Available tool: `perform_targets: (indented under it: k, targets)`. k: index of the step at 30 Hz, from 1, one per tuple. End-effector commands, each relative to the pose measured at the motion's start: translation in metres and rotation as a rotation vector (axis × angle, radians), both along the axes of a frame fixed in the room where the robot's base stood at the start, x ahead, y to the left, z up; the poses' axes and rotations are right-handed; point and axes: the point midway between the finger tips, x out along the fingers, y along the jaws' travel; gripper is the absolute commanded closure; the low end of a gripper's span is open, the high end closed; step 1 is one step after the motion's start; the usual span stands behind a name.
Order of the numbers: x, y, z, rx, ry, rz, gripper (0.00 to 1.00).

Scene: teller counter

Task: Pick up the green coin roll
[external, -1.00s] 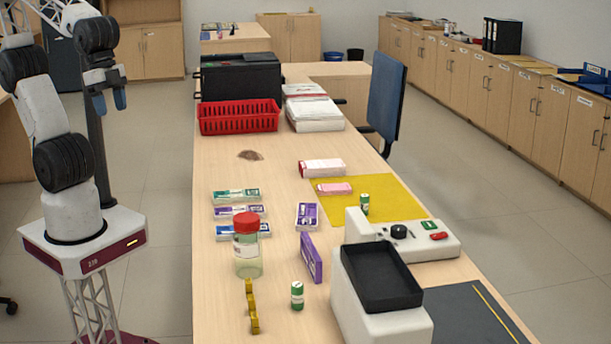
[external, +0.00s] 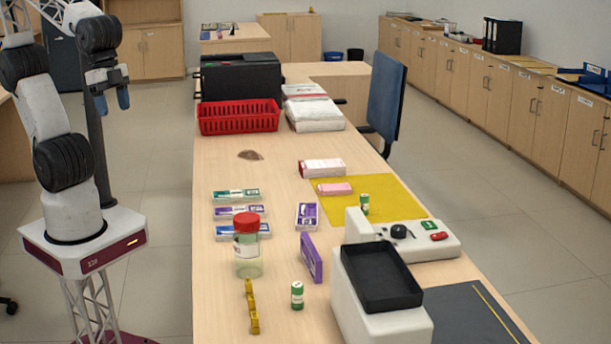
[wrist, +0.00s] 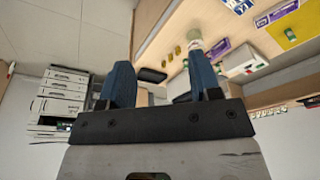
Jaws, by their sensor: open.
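Two green coin rolls with white labels show in the external view. One green coin roll (external: 297,296) stands upright near the front of the counter, right of the yellow pieces. The other green coin roll (external: 364,204) stands upright on the yellow mat (external: 402,203). My gripper (external: 116,100) is left of the counter, raised and well away from both rolls. In the wrist view, its two blue fingers (wrist: 160,85) are spread apart with nothing held between them. The counter shows tilted beyond them.
A red-lidded jar (external: 247,250), yellow pieces (external: 251,308) and a purple-white box (external: 311,258) stand around the front roll. A white machine with a black tray (external: 381,277) stands to the right. A red basket (external: 239,117) is farther back. Mid-counter is partly clear.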

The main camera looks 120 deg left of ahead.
Motion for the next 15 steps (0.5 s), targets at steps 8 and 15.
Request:
perform_targets:
  k: [8, 15]
  targets:
    - [0.051, 0.002, 0.004, 0.026, 0.025, -0.109, 0.43]
    - [0.109, 0.004, 0.003, 0.053, 0.045, -0.235, 0.43]
